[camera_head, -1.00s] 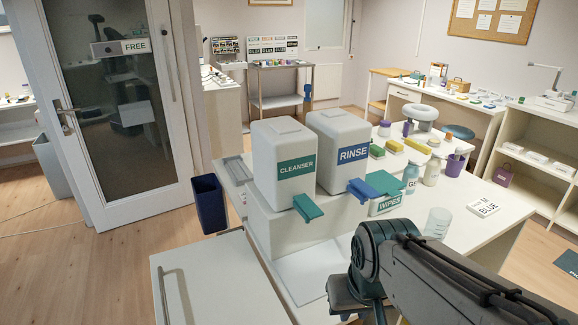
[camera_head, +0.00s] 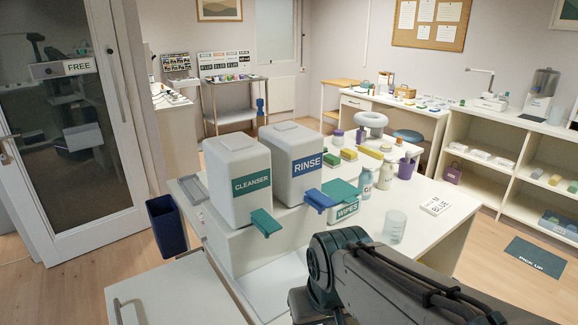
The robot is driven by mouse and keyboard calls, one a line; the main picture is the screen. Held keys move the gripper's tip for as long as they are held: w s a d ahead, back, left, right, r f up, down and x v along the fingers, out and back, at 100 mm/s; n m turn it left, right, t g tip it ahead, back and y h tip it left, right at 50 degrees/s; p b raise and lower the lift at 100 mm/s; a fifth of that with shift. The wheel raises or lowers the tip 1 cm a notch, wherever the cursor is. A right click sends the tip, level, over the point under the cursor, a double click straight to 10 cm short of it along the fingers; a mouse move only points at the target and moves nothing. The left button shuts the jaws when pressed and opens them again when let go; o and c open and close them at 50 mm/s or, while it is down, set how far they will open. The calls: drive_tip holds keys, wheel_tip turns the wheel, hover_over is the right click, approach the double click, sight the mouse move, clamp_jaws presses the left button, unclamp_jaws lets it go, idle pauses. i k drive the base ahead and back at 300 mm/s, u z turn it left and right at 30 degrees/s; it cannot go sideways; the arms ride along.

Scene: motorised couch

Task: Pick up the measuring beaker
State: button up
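The measuring beaker (camera_head: 393,227) is a clear, pale cup standing upright on the white worktop (camera_head: 447,223). It is to the right of my arm's dark rounded joint and behind the arm link in the head view. My arm reaches in from the lower right and covers the front part of the worktop. The fingertips of my gripper do not show in the head view, so I cannot see whether it holds anything.
The cleanser dispenser (camera_head: 237,180) and rinse dispenser (camera_head: 292,160) stand left of the beaker. The wipes box (camera_head: 343,203), bottles (camera_head: 386,174) and a white labelled card (camera_head: 436,206) are near it. A purple cup (camera_head: 406,167) stands farther back. Open floor lies right of the worktop.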

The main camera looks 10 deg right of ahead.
sight(395, 222)
drive_tip(key=z, duration=2.65)
drive_tip(key=i, duration=2.4)
drive_tip(key=u, duration=3.35)
